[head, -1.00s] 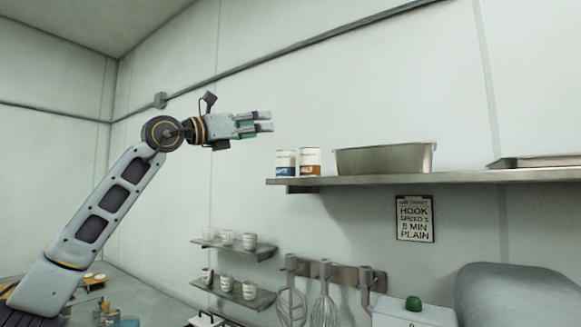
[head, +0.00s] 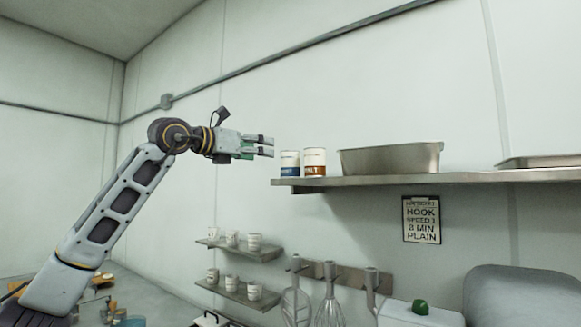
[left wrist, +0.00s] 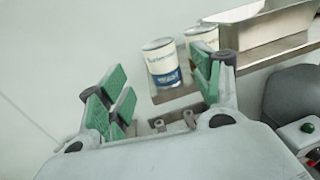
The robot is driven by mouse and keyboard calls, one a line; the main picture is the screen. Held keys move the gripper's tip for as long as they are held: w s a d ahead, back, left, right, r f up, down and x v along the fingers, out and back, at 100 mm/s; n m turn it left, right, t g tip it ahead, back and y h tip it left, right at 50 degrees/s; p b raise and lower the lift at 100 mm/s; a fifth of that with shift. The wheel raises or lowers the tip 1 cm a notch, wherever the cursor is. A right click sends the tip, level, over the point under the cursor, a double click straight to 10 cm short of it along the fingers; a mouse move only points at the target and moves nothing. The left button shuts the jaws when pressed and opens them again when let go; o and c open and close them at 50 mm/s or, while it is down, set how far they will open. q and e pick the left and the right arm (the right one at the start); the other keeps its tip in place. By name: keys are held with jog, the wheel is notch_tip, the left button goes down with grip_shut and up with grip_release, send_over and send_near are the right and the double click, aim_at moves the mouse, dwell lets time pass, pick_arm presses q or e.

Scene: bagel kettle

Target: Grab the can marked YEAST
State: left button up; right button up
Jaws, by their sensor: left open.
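Two cans stand at the left end of the wall shelf. The other has a brown-orange band (head: 314,163) that seems to read MALT. My left gripper (head: 268,146) is open and empty, just left of the blue-banded can and slightly above its middle. In the left wrist view the blue-banded can (left wrist: 163,64) appears beyond the fingers, between them and closer to the right finger. The other can (left wrist: 203,39) is partly hidden behind that finger. My right gripper is not in view.
The cans' shelf (head: 400,181) also carries a metal pan (head: 391,159) close right of the cans and a flat tray (head: 540,161). Lower small shelves hold several cups (head: 254,241). A sign (head: 421,219) and hanging whisks are below. The wall left of the cans is bare.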

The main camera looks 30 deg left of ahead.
aim_at(284, 154)
pick_arm(q)
jog(key=p+x, duration=0.2)
jog(key=x, duration=0.5)
jog(key=shift+w+d, duration=0.15)
jog(key=shift+w, duration=0.2)
jog(key=shift+w+d, duration=0.1)
jog(key=shift+w, duration=0.4)
jog(key=shift+w+d+p, duration=0.15)
jog(key=shift+w+p, duration=0.3)
jog(key=shift+p+x, duration=0.8)
jog(key=shift+x, duration=1.05)
jog(key=shift+w+f, duration=0.25)
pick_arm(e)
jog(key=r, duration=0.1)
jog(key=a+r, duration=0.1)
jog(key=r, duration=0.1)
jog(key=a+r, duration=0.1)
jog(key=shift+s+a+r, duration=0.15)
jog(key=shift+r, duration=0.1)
